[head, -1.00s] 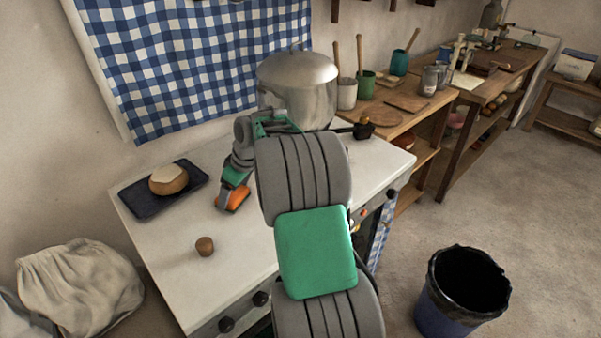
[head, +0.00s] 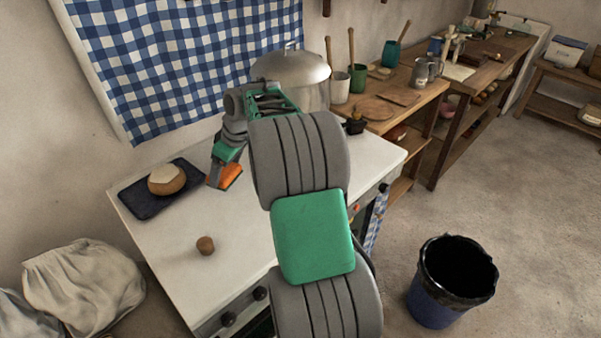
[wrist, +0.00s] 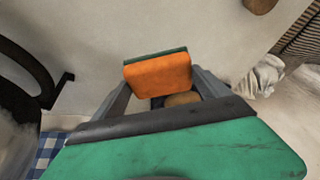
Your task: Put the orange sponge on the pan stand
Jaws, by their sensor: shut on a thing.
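My gripper (head: 218,172) is shut on the orange sponge (head: 231,177), holding it above the white stove top, close to the right edge of the dark tray. In the wrist view the sponge (wrist: 160,74) sits between both fingers, orange face showing, with a dark green layer along one edge. A black curved piece with a short bracket (wrist: 40,75) shows at the left of the wrist view; it may be the pan stand, but I cannot be sure. My arm hides the middle right of the stove top in the head view.
A dark tray (head: 140,203) carries a round loaf (head: 166,180). A small brown cork-like piece (head: 205,245) stands on the stove top's front part. A large metal pot (head: 300,75) stands at the back. A bin (head: 430,300) is on the floor.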

